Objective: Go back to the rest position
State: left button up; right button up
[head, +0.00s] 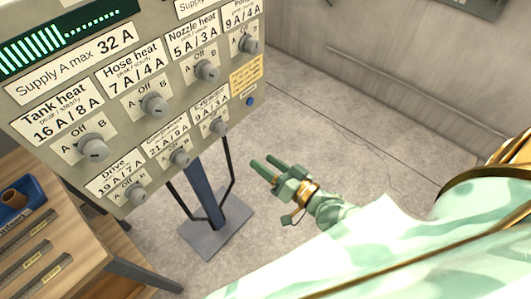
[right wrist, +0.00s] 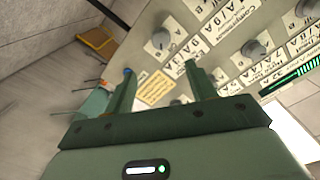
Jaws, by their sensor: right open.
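My right gripper (head: 262,164) is open and empty in the head view. It hangs over the bare floor, to the right of the panel's stand and apart from the grey control panel (head: 75,72). In the right wrist view my right gripper (right wrist: 159,70) shows its two green fingers spread apart. The panel (right wrist: 225,25) appears beyond them, turned over, with its yellow note (right wrist: 157,88) between the fingers in the picture. Nothing is held. My left gripper is not in view.
The panel carries several knobs, a blue button (head: 249,101) and a green lit display (head: 50,48). Its blue post (head: 203,190) stands on a grey floor plate (head: 215,232). A wooden workbench (head: 85,245) with a blue bin (head: 15,205) is at left.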

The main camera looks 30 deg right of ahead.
jog(key=s+d+f+n+g+h, duration=0.1)
jog(key=s+d+f+n+g, duration=0.3)
jog(key=f, duration=0.6)
jog(key=s+d+f+g+h+b, duration=0.15)
jog(key=s+f, duration=0.35)
jog(key=f, duration=0.5)
jog(key=s+d+f+n+g+h+p, duration=0.1)
jog(key=s+d+f+n+g+h, duration=0.25)
jog(key=f, duration=0.65)
jog(key=s+a+f+g+b, duration=0.1)
jog(key=s+f, duration=0.4)
jog(key=s, duration=0.6)
jog(key=s+a+f+g+b, duration=0.1)
jog(key=s+a+f+g, duration=0.2)
jog(key=s, duration=0.9)
notch_tip(320, 180, down, 3)
jog(key=g, duration=0.3)
jog(key=shift+s+r, duration=0.15)
